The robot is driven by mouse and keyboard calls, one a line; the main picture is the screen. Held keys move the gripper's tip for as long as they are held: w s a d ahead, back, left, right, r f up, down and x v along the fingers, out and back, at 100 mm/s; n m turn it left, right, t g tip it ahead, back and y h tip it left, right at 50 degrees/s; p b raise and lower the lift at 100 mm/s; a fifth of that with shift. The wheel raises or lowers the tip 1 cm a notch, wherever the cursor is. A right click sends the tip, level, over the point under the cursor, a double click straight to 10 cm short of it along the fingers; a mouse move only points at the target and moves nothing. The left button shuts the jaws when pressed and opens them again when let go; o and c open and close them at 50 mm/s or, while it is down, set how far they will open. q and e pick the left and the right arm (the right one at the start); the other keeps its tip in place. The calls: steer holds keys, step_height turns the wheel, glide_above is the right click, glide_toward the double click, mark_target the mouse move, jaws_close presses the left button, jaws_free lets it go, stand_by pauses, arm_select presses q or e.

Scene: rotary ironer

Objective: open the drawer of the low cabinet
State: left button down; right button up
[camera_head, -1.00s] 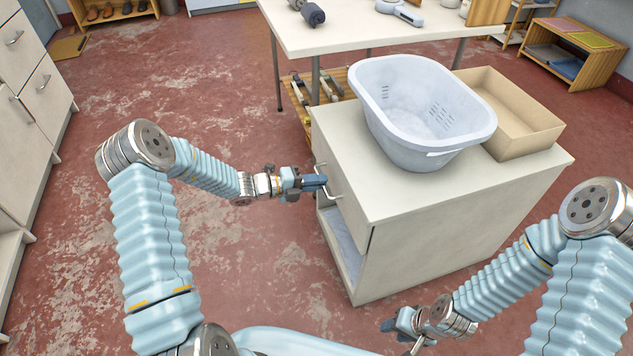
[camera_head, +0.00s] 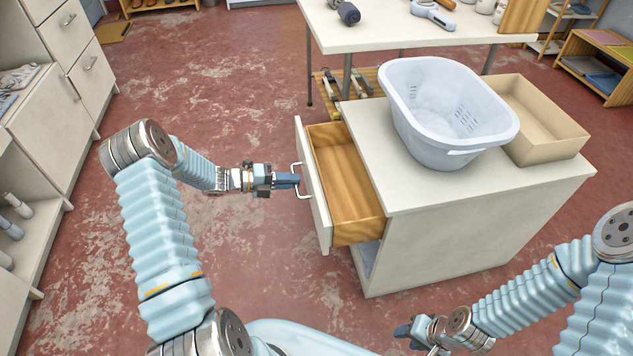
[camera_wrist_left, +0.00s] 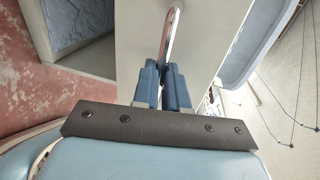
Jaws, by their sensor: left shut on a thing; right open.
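The low cabinet (camera_head: 470,225) is off-white and stands right of centre in the head view. Its wooden drawer (camera_head: 343,178) is pulled well out to the left, and its inside looks empty. My left gripper (camera_head: 296,181) is shut on the metal drawer handle (camera_head: 301,190) at the outer face of the drawer front (camera_head: 314,190). The left wrist view shows the blue fingers (camera_wrist_left: 162,85) closed around the handle bar (camera_wrist_left: 173,35). My right gripper (camera_head: 405,332) is low at the bottom of the head view, apart from the cabinet, open, with its fingertips small in view.
A pale blue laundry basket (camera_head: 447,130) and a tan open box (camera_head: 545,125) stand on the cabinet top. A white table (camera_head: 400,30) is behind. Drawers (camera_head: 65,85) line the left side. Red floor (camera_head: 220,90) is clear left of the drawer.

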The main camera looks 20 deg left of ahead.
arm_select(q)
steer(key=f+v, duration=0.3)
steer(key=v, duration=1.4)
steer(key=shift+s+a+f+b, duration=0.25)
steer(key=shift+s+a+b, duration=0.1)
steer(key=shift+a, duration=0.15)
arm_select(e)
steer(key=shift+s+d+f, duration=0.2)
steer(key=shift+s+f, duration=0.15)
steer(key=shift+s, duration=0.05)
arm_select(q)
steer(key=c, duration=1.2)
jaws_free()
steer(key=b+v, duration=0.2)
steer(key=v, duration=1.1)
steer(key=shift+s+a+r, duration=0.15)
steer(key=shift+a, duration=0.2)
arm_select(e)
steer(key=shift+f, duration=0.9)
